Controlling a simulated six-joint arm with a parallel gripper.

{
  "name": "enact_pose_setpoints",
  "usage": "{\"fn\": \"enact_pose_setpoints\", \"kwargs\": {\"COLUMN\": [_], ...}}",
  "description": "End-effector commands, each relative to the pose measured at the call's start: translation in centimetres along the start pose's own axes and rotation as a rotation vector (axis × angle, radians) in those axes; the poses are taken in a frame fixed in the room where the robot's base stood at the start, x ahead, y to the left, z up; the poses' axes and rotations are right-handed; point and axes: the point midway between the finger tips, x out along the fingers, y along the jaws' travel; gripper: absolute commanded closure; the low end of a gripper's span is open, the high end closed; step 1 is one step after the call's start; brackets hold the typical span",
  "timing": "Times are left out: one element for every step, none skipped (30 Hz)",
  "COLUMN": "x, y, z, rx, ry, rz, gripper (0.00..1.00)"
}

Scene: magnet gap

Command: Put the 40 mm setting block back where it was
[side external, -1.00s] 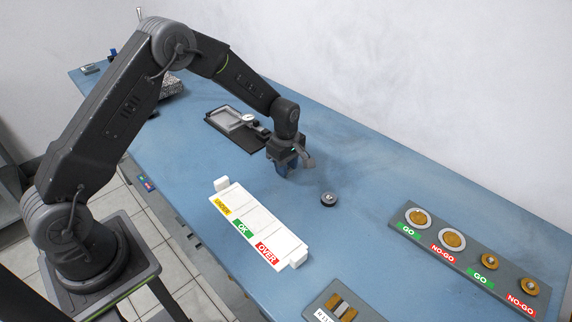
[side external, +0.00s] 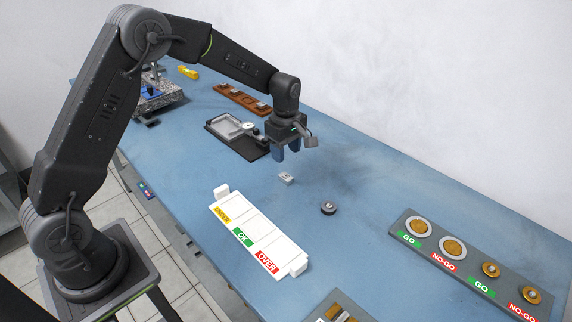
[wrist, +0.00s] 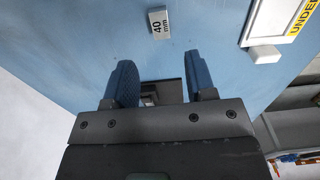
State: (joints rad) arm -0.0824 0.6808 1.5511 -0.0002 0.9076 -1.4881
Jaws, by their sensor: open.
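The 40 mm setting block (side external: 286,178) is a small pale grey block lying on the blue bench, between the black gauge tray and the round dark part. In the wrist view the block (wrist: 160,22) shows its "40 mm" label, beyond the fingertips. My gripper (side external: 288,151) is above the block and apart from it. Its two blue fingers (wrist: 160,80) are open with nothing held between them. A brown wooden rack (side external: 226,92) with small pale pieces on it lies farther back; its slots are too small to read.
A black tray (side external: 221,134) with a dial gauge lies behind the block. A round dark part (side external: 328,208) is at its right. The white sorting tray (side external: 221,193) stands in front. A grey gauge board (side external: 462,275) is at right. Bare bench surrounds the block.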

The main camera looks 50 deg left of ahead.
Motion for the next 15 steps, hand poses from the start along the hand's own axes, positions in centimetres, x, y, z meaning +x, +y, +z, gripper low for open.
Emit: {"fn": "enact_pose_setpoints", "kwargs": {"x": [-1.0, -1.5, -2.0, -2.4, -2.7, -3.0, -3.2, -3.4, -3.5, -3.6, -3.7, -3.8, -3.8, -4.0, -4.5], "y": [0.0, 0.1, 0.1, 0.0, 0.0, 0.0, 0.0, 0.0, 0.0, 0.0, 0.0, 0.0, -0.1, -0.1, -0.3], "z": [0.0, 0.0, 0.0, 0.0, 0.0, 0.0, 0.0, 0.0, 0.0, 0.0, 0.0, 0.0, 0.0, 0.0, 0.1], "rx": [0.0, 0.0, 0.0, 0.0, 0.0, 0.0, 0.0, 0.0, 0.0, 0.0, 0.0, 0.0, 0.002, 0.008, 0.023], "ry": [0.0, 0.0, 0.0, 0.0, 0.0, 0.0, 0.0, 0.0, 0.0, 0.0, 0.0, 0.0, 0.0, 0.0, 0.001], "rz": [0.004, 0.003, 0.003, 0.002, 0.002, 0.001, 0.0, -0.001, -0.001, -0.001, 0.0, 0.0, 0.001, 0.003, 0.009], "gripper": [0.49, 0.49, 0.49, 0.49, 0.49, 0.49, 0.49, 0.49, 0.49, 0.49, 0.49, 0.49, 0.49, 0.49, 0.49]}}
